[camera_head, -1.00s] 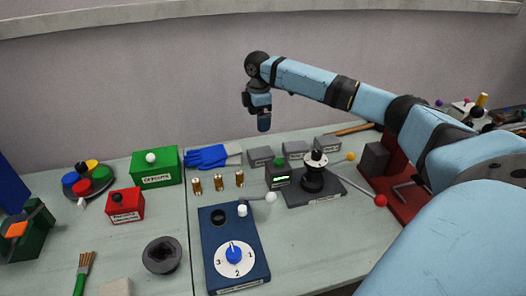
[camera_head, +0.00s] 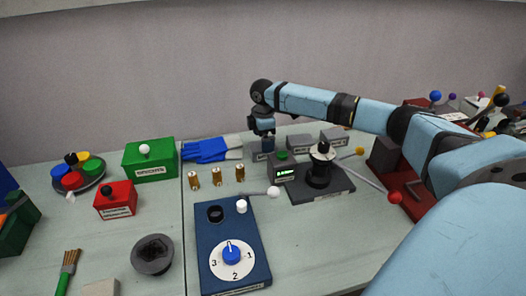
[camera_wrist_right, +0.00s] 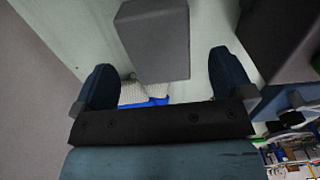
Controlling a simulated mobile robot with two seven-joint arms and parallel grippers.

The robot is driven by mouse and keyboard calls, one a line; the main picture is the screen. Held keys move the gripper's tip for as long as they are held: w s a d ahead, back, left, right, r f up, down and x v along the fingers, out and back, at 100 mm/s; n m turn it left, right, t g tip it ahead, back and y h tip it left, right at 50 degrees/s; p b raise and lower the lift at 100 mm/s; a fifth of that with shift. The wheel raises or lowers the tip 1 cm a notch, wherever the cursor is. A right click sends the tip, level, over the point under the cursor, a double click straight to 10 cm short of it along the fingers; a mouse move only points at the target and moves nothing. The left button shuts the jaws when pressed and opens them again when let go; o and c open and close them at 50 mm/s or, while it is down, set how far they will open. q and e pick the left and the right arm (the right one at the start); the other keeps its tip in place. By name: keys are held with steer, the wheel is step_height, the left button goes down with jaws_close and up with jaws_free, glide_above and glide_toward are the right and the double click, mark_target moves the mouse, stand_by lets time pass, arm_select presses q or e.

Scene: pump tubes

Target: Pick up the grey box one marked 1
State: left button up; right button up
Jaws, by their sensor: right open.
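Several grey boxes stand in a row at the back of the table: a left one (camera_head: 254,154), a middle one (camera_head: 299,146) and a right one (camera_head: 334,136). Their label writing is too small to read, so I cannot tell which is marked 1. My right gripper (camera_head: 268,144) points down at the left grey box and hides part of it. In the right wrist view my open gripper (camera_wrist_right: 163,78) has its fingers apart, with a grey box (camera_wrist_right: 155,42) showing ahead between them. It is not gripped. My left gripper is not in view.
Blue gloves (camera_head: 206,150) lie left of the left box. Brass fittings (camera_head: 216,178), a dark box with a green button (camera_head: 283,173) and a black pump-like device on a plate (camera_head: 319,170) stand in front. A blue dial panel (camera_head: 229,245) is nearer.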

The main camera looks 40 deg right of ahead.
step_height(320, 180, down, 5)
stand_by(0.3)
steer(key=c, duration=1.1)
steer(key=shift+r, duration=0.1)
